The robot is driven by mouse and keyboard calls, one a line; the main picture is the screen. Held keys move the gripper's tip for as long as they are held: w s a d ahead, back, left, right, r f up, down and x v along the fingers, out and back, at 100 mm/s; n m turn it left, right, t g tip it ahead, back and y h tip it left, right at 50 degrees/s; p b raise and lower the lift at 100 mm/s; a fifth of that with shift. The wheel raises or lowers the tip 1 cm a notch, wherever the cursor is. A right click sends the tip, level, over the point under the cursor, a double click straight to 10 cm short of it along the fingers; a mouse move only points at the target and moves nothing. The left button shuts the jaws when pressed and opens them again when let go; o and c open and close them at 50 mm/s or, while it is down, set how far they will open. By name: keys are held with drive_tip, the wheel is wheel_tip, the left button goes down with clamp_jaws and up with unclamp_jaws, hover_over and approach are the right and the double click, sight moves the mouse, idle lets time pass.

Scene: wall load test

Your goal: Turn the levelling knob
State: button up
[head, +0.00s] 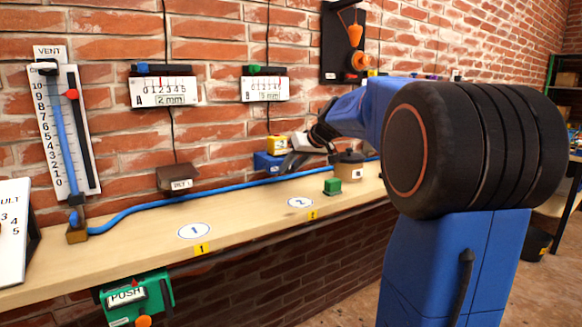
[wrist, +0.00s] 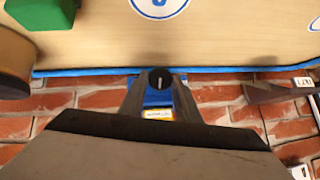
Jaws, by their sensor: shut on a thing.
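A black round knob (wrist: 160,78) with a pale line across its face shows in the wrist view. My gripper (wrist: 160,84) is shut on it, one finger on each side. In the head view my gripper (head: 291,161) reaches this block from the right, and the knob itself cannot be made out there. In the wrist view, the block (wrist: 158,98) is mostly hidden behind the fingers.
A green block (head: 332,186) and a brown pot (head: 349,166) stand on the bench (head: 150,237) near my gripper. A blue hose (head: 200,193) runs along the bench back. Gauges A (head: 164,91) and B (head: 265,88) hang above. The front middle of the bench is clear.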

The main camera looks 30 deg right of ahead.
drive_tip(key=m+y, duration=0.1)
drive_tip(key=y, duration=0.1)
drive_tip(key=d+m+y, duration=0.1)
drive_tip(key=y, duration=0.1)
drive_tip(key=shift+f, duration=0.2)
drive_tip(key=shift+d+f+m+t+y, duration=0.1)
drive_tip(key=shift+m+t+y, duration=0.2)
drive_tip(key=shift+m+y, duration=0.4)
drive_tip(key=shift+d+f+m+t+y, duration=0.1)
drive_tip(key=shift+m+t+y, duration=0.3)
drive_tip(key=shift+y, duration=0.5)
drive_tip(key=o, duration=1)
drive_tip(key=v, duration=1.7)
drive_tip(key=shift+d+r, duration=0.1)
drive_tip(key=shift+d, duration=0.1)
